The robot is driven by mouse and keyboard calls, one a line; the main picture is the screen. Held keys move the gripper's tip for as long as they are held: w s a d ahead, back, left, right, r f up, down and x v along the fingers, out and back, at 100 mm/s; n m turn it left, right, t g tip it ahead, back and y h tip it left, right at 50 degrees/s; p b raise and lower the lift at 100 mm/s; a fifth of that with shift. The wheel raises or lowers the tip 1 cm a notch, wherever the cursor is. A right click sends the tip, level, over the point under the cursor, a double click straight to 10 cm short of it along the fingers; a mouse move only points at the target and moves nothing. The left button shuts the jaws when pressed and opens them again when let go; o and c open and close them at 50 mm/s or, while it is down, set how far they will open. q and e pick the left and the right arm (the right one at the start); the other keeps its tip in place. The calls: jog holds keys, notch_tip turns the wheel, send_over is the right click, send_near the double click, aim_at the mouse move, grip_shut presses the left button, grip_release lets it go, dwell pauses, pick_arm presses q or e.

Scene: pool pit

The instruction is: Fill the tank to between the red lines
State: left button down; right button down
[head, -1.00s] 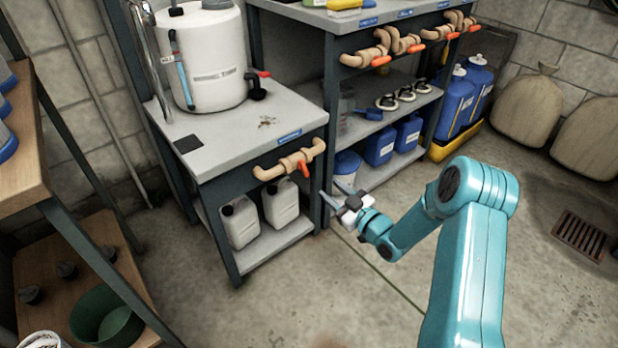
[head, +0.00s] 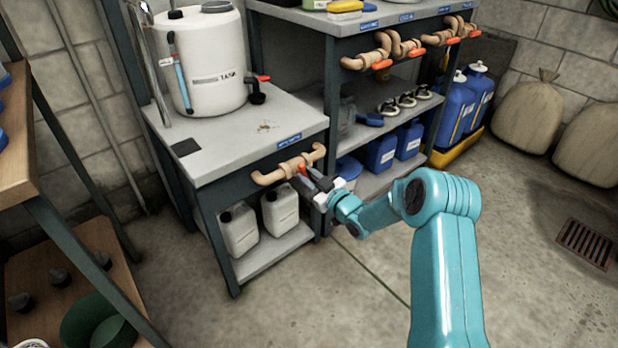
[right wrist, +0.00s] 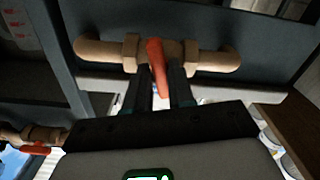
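The white tank (head: 208,60) stands on the grey bench at the left in the head view. A sight tube (head: 183,82) with blue in it runs down its side; red lines are too small to make out there. A tan pipe with a valve (head: 268,177) is fixed to the bench front below. My right gripper (head: 308,182) is at this valve. In the right wrist view its two dark fingers (right wrist: 162,88) are close together on either side of the orange valve lever (right wrist: 157,64) and appear to touch it. My left gripper is out of view.
More orange-handled valves (head: 381,64) line the neighbouring bench (head: 290,25). White canisters (head: 238,229) stand on the shelf below the tank. Blue drums (head: 462,105) stand at the back. A wooden shelf unit (head: 15,160) is at the left. The floor at right is clear around a drain grate (head: 585,243).

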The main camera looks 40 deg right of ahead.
jog(key=shift+f+m+b, duration=0.1)
jog(key=shift+m+b, duration=0.35)
jog(key=shift+m, duration=1.35)
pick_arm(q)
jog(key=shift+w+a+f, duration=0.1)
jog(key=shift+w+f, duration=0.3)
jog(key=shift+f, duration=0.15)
pick_arm(e)
jog(key=c, duration=1.1)
grip_release()
jog(key=shift+s, duration=0.3)
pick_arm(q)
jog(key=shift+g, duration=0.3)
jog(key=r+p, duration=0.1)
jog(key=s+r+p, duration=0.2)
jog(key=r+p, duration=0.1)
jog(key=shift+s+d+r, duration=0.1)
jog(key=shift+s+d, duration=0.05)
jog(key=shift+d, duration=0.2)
pick_arm(e)
jog(key=s, duration=0.5)
jog(key=s+d, duration=0.1)
jog(key=s, duration=0.9)
jog(key=shift+s+d, duration=0.15)
jog(key=shift+s, duration=0.2)
